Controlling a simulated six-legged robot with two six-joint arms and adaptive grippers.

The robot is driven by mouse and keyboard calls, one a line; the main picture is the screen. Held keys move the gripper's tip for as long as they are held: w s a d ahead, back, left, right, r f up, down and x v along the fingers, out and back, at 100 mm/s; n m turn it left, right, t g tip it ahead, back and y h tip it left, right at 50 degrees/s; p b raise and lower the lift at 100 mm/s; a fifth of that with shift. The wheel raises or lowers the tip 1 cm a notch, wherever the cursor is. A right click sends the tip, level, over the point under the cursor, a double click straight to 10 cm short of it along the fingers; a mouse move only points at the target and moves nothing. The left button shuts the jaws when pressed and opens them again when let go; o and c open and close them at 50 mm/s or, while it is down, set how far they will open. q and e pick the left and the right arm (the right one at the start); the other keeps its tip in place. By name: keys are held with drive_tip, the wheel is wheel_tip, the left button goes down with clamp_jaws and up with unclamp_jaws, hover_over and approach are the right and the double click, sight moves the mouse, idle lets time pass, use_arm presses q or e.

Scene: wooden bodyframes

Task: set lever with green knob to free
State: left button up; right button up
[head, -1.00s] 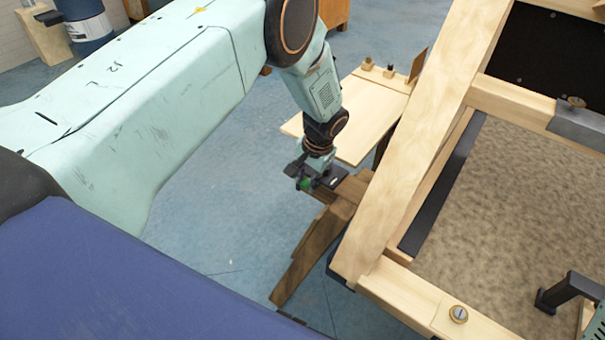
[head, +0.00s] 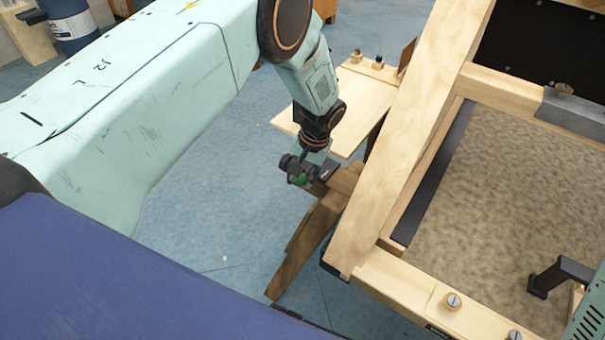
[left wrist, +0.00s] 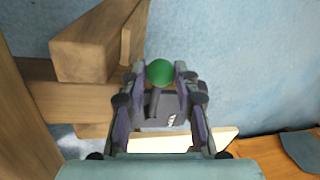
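The lever's green knob (left wrist: 160,72) is a small ball on a dark stem (left wrist: 154,103) that rises from a dark plate with white lettering (left wrist: 165,118). In the head view the knob (head: 300,180) shows beside a brown wooden beam, partly covered by my gripper. My left gripper (left wrist: 160,80) has its fingers on either side of the knob and stem. A gap seems to remain on both sides, so it looks open around the knob. In the head view the left gripper (head: 303,172) points down at the lever. The lettering is too small to read.
Brown wooden beams (head: 308,245) support the lever beside a large pale wooden frame (head: 410,150) on the right. A light wooden table (head: 345,115) stands behind the gripper. The blue floor (head: 235,200) left of the beams is clear.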

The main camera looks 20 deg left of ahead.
use_arm(q)
drive_tip(key=o, duration=0.4)
drive_tip(key=r, duration=0.4)
drive_tip(key=d+r, duration=0.1)
drive_tip(key=r, duration=0.3)
drive_tip(key=d+r, duration=0.1)
drive_tip(key=r, duration=0.2)
drive_tip(key=shift+d+r, duration=0.2)
drive_tip(key=shift+r, duration=0.2)
drive_tip(key=s+f+m+t+h, duration=0.15)
drive_tip(key=s+f+t, duration=0.25)
drive_tip(key=s+f, duration=0.6)
drive_tip(key=s+a+f+g, duration=0.1)
drive_tip(key=s+f, duration=0.1)
drive_tip(key=s, duration=0.7)
drive_tip(key=s+a+f+n+g, duration=0.1)
drive_tip(key=s+f, duration=0.1)
drive_tip(key=s, duration=0.7)
drive_tip(key=s+f+n+g, duration=0.1)
drive_tip(key=s+f+g, duration=0.1)
drive_tip(key=s, duration=0.7)
drive_tip(key=shift+a+f+h, duration=0.1)
drive_tip(key=shift+a+h, duration=0.25)
drive_tip(key=shift+a, duration=0.05)
